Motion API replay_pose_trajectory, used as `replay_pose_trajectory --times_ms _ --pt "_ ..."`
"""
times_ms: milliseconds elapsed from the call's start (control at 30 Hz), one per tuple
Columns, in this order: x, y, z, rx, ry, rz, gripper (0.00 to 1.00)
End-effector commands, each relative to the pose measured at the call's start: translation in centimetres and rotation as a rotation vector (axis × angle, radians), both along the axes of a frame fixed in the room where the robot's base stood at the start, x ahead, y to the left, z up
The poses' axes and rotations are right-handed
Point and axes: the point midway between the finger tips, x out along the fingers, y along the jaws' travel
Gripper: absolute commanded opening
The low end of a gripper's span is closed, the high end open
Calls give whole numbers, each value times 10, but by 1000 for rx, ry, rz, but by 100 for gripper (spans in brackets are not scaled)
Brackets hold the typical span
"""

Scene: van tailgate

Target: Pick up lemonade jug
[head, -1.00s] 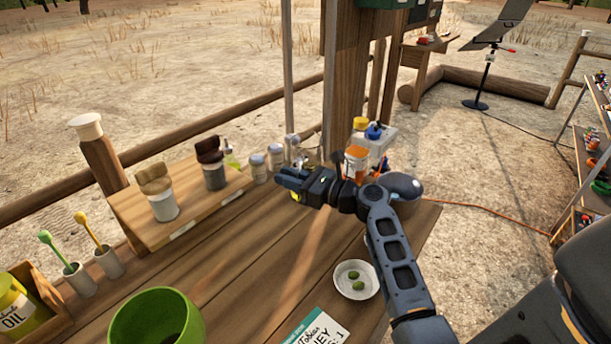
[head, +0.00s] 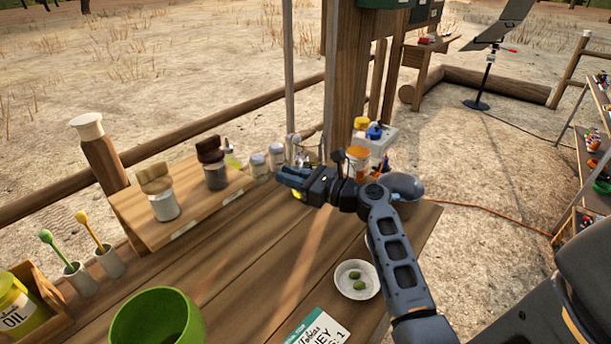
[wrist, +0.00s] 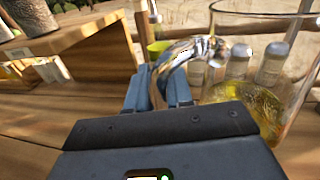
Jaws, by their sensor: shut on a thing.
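The lemonade jug (wrist: 262,92) is clear glass with yellow liquid low inside, on the right of the wrist view. Its curved, shiny handle (wrist: 178,58) reaches left from the jug to between my fingers. My gripper (wrist: 160,88) is shut on this handle. In the head view, my gripper (head: 288,178) is over the far part of the wooden table, and the jug's glass (head: 309,152) shows faintly behind it, mostly hidden. I cannot tell whether the jug's base touches the table.
Shaker jars (head: 267,164) stand close left of the jug. A wooden riser (head: 180,236) holds brush-topped jars. An orange-labelled tub (head: 357,160) and bottles are close right. A plate with green olives (head: 347,270) and a green bowl (head: 150,322) are nearer.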

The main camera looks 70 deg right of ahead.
Motion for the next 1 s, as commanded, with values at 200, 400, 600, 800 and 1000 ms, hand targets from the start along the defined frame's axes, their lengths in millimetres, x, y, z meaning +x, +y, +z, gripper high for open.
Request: replay_pose_trajectory --times_ms 200,400,600,800,1000 --pt "0 0 2 -3 -2 0 0" --pt "0 0 6 -4 -2 1 0" --pt "1 0 16 -3 -2 2 0" --pt "0 0 32 -4 -2 1 0" --pt "0 1 50 -4 -2 1 0"
